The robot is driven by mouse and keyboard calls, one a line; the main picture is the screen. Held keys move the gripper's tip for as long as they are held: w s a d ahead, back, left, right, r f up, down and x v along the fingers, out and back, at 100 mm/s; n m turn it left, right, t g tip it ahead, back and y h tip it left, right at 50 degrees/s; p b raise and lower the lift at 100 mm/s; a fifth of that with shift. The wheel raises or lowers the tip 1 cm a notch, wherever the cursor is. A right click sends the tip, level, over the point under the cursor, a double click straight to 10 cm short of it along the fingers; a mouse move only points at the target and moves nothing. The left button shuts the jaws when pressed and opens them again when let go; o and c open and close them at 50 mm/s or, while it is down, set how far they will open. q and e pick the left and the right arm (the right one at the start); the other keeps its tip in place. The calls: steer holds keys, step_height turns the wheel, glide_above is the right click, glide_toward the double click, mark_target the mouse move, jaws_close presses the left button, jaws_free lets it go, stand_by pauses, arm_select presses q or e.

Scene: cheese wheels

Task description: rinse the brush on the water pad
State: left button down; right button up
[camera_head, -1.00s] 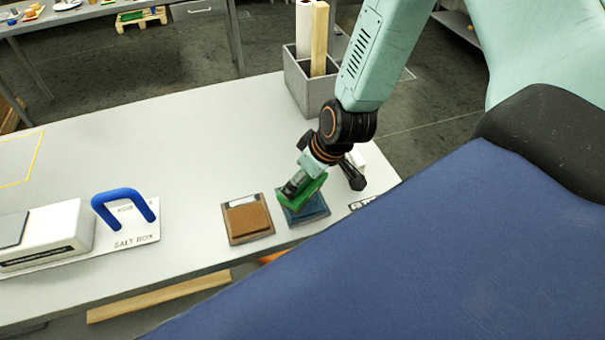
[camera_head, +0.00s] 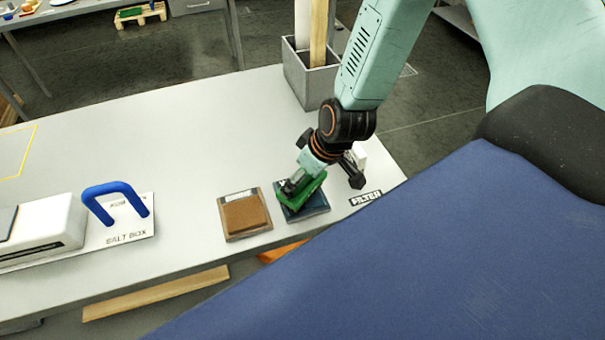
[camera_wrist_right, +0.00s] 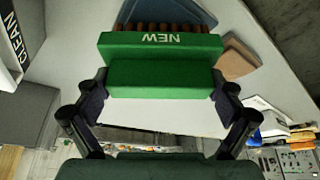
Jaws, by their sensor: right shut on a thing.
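My right gripper (camera_head: 300,186) is shut on a green brush (camera_head: 304,196). The brush is over the blue water pad (camera_head: 318,207), which it partly hides. I cannot tell whether the bristles touch the pad. In the right wrist view the green brush (camera_wrist_right: 160,76) sits between the fingers of the right gripper (camera_wrist_right: 155,98). The word NEW shows on it and brown bristles point away from the gripper. A brown pad (camera_head: 245,216) lies just left of the water pad. My left gripper is not in view.
A FILTER label (camera_head: 366,198) and a small white block (camera_head: 358,155) are right of the pad. A grey bin (camera_head: 308,82) with upright bars stands behind. The table between is clear.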

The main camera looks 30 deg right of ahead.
steer(key=shift+s+a, duration=0.2)
steer(key=shift+a, duration=0.05)
steer(key=shift+w+d+f, duration=0.2)
steer(key=shift+w+f, duration=0.05)
steer(key=shift+f, duration=0.05)
steer(key=shift+s, duration=0.1)
steer(key=shift+s+a+b, duration=0.15)
steer(key=shift+b, duration=0.2)
steer(key=shift+f, duration=0.2)
stand_by(0.7)
